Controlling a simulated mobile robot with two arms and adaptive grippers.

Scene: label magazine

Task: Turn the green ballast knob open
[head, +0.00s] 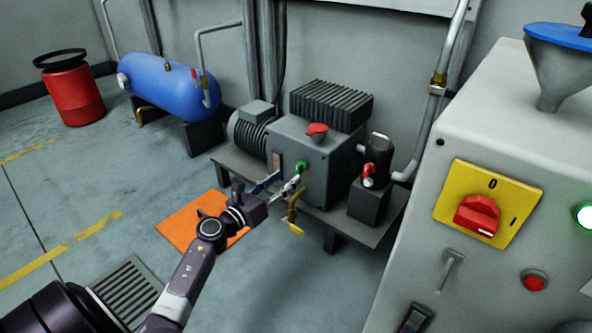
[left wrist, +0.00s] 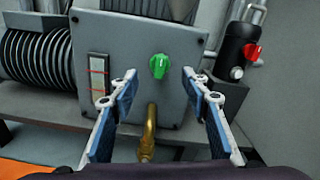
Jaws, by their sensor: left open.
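In the left wrist view the green knob (left wrist: 159,66) shows a raised grip, roughly upright and slightly tilted. My left gripper (head: 283,186) reaches toward it from the front left. In the left wrist view the left gripper (left wrist: 160,87) is open, its blue-padded fingers to either side of and below the knob, apart from it. My right gripper is not in view.
A brass pipe (left wrist: 149,133) hangs below the knob. A red knob (head: 317,130) tops the box, and a red valve (head: 369,170) sits on the black cylinder at right. A sight glass (left wrist: 98,76) is left of the knob. A yellow switch panel (head: 487,203) stands in the right foreground.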

